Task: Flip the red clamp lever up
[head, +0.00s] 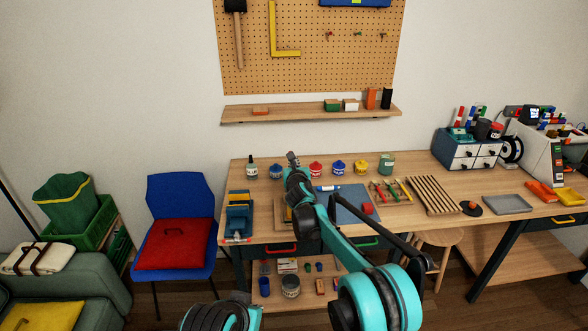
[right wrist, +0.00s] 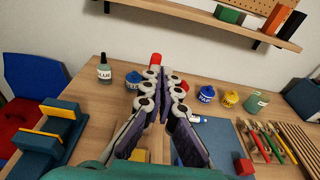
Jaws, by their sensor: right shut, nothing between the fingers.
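My right gripper (head: 292,157) reaches out over the workbench, and in the right wrist view its fingers (right wrist: 162,74) meet, shut and empty. A red rounded cylinder (right wrist: 155,59) shows just beyond the fingertips in that view; it looks like the grip of the clamp lever, but its lower part is hidden behind the fingers. I cannot tell whether the fingers touch it. The clamp's body is hidden behind the gripper; part of a wooden base (head: 281,215) shows beside my arm in the head view. My left gripper is not in view.
Along the back of the bench (head: 410,168) stand a glue bottle (right wrist: 104,70) and several lidded jars. A blue vise-like block (right wrist: 50,130) is left of the gripper; a blue mat (head: 348,203) with a red cube (head: 367,209) is right. A shelf (head: 300,113) hangs above.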

